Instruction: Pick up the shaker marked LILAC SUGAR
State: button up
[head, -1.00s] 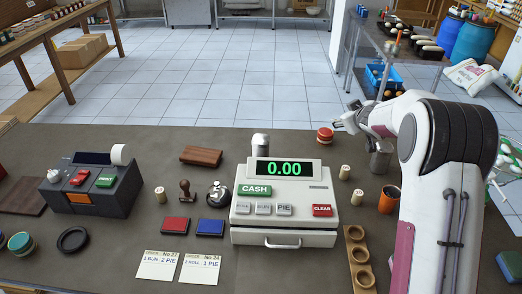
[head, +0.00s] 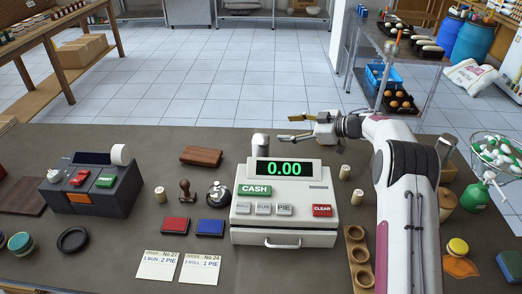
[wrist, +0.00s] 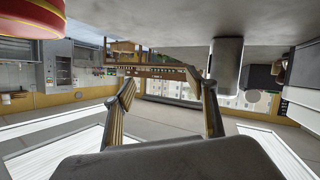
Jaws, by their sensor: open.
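A grey metal cylinder with a domed top, perhaps the shaker (head: 260,146), stands behind the cash register, which hides its lower part. No LILAC SUGAR marking is readable on it. My gripper (head: 290,127) is open and empty, just right of this cylinder and beyond it, with its fingers pointing left. In the wrist view, which appears upside down, my gripper (wrist: 165,85) shows both fingers spread with nothing between them. A plain grey cylinder (wrist: 227,65), seemingly the same one, is beside the right finger, outside the gap.
The cash register (head: 284,205) stands in front of the cylinder. A wooden block (head: 201,156) and a bell (head: 219,193) are to its left. Small pale cylinders (head: 357,196) stand right of the register. A red-and-yellow round thing (wrist: 32,20) is near the wrist camera.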

aim_at(261, 145)
jog(key=s+a+r+n+g+y, duration=0.1)
jog(key=s+a+r+g, duration=0.1)
jog(key=s+g, duration=0.3)
jog(key=s, duration=0.3)
jog(key=shift+s+a+y, duration=0.15)
jog(key=shift+a+y, duration=0.15)
jog(key=shift+x, duration=1.3)
jog(key=shift+a+f, duration=0.1)
jog(key=shift+s+f+x, duration=0.1)
jog(key=shift+x, duration=1.1)
jog(key=shift+s+f+x, duration=0.1)
jog(key=shift+s+x, duration=0.05)
jog(key=shift+x, duration=1.1)
jog(key=shift+w, duration=0.1)
